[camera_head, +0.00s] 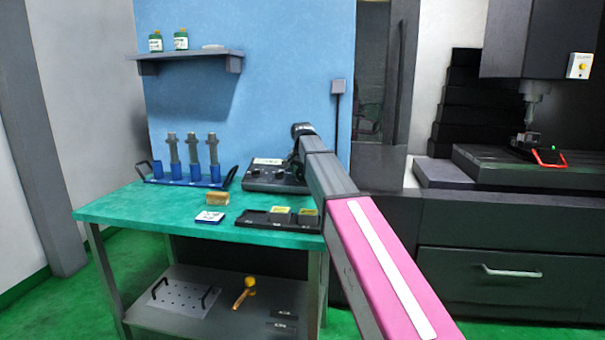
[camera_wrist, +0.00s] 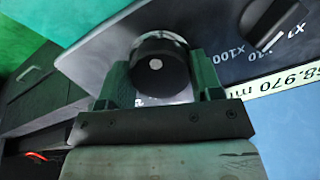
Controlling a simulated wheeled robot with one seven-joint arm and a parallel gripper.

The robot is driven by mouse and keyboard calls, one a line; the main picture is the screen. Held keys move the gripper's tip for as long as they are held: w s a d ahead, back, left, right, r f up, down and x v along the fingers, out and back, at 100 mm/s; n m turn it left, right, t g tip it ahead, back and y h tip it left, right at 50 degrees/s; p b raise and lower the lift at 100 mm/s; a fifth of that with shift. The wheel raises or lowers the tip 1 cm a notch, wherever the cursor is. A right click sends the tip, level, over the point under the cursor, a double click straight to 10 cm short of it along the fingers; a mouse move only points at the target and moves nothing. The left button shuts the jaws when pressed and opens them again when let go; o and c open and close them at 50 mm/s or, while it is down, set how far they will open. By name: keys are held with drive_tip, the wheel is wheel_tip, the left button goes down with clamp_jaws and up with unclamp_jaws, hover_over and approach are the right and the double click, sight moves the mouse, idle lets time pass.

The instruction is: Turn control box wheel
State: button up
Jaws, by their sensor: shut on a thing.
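The control box (camera_head: 262,175) is dark and stands at the back of the green table. Its panel also shows in the wrist view (camera_wrist: 205,25), with dial marks and a lit number strip. The control box wheel (camera_wrist: 158,65) is a round black knob with a pale dot on its face. My gripper (camera_wrist: 163,85) has one finger on each side of the wheel and is shut on it. In the head view my arm reaches over the table to the box, and the fingers and wheel are hidden.
A black selector knob (camera_wrist: 270,18) sits right of the wheel in the wrist view. On the green table (camera_head: 150,208) are a blue rack (camera_head: 190,183) with several grey holders, a tan block (camera_head: 217,198), a small white box (camera_head: 210,217) and a black tray (camera_head: 252,218). A wall shelf (camera_head: 190,55) hangs above.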

drive_tip(key=n, duration=0.5)
drive_tip(key=shift+s+f+n+h, duration=0.15)
drive_tip(key=shift+f+n+h, duration=0.15)
drive_tip(key=shift+f+h, duration=0.1)
drive_tip(key=n, duration=0.5)
drive_tip(key=shift+h, duration=0.3)
drive_tip(key=shift+n, duration=0.3)
drive_tip(key=o, duration=0.9)
drive_tip(key=shift+r, duration=0.1)
drive_tip(key=shift+a+r, duration=0.1)
drive_tip(key=shift+r, duration=0.35)
drive_tip(key=v, duration=1)
